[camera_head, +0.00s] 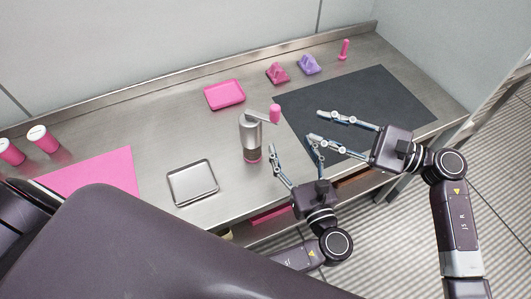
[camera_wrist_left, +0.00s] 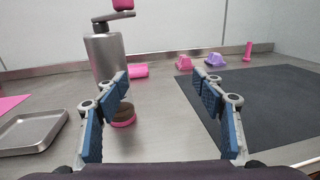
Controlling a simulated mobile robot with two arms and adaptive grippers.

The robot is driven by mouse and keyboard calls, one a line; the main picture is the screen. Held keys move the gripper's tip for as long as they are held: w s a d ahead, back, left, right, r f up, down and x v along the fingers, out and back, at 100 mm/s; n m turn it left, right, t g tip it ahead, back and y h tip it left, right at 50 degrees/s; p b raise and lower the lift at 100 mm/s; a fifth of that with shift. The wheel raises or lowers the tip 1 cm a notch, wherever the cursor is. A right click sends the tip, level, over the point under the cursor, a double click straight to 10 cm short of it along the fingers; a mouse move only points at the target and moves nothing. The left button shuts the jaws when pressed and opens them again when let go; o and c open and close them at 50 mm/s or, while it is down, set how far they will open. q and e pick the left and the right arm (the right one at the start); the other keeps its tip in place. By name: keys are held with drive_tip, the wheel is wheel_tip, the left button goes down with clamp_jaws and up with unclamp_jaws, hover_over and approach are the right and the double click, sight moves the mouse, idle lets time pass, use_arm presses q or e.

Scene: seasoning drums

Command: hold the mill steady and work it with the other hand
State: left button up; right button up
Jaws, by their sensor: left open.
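The mill (camera_head: 250,135) stands upright on the steel counter, a grey metal cylinder with a dark band and pink base. Its crank arm reaches right to a pink knob (camera_head: 275,113). My left gripper (camera_head: 293,148) is open and empty just right of the mill's lower body. In the left wrist view the mill (camera_wrist_left: 104,55) is partly hidden behind the left finger of that gripper (camera_wrist_left: 165,82). My right gripper (camera_head: 315,125) is open and empty, right of the knob and apart from it, its fingers pointing left over the dark mat.
Pink and purple blocks (camera_head: 308,65) and a pink peg (camera_head: 344,50) stand at the back. A dark mat (camera_head: 385,100) covers the right. Two pink-and-white drums (camera_head: 42,139) stand far left.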

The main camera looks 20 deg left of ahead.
sight(256, 141)
use_arm(q)
drive_tip(key=s+a+n+g+y, duration=0.1)
drive_tip(key=s+a+n+g, duration=0.1)
drive_tip(key=a, duration=0.1)
drive_tip(key=s+a+y, duration=0.1)
drive_tip(key=a, duration=0.1)
drive_tip(key=shift+s+a+f+n+g+y, duration=0.1)
drive_tip(key=shift+s+a+n+g+y, duration=0.1)
drive_tip(key=shift+s+n+g+y, duration=0.15)
drive_tip(key=shift+s+a, duration=0.1)
drive_tip(key=shift+a, duration=0.25)
drive_tip(key=x, duration=0.7)
drive_tip(key=shift+a, duration=0.1)
drive_tip(key=shift+c, duration=0.5)
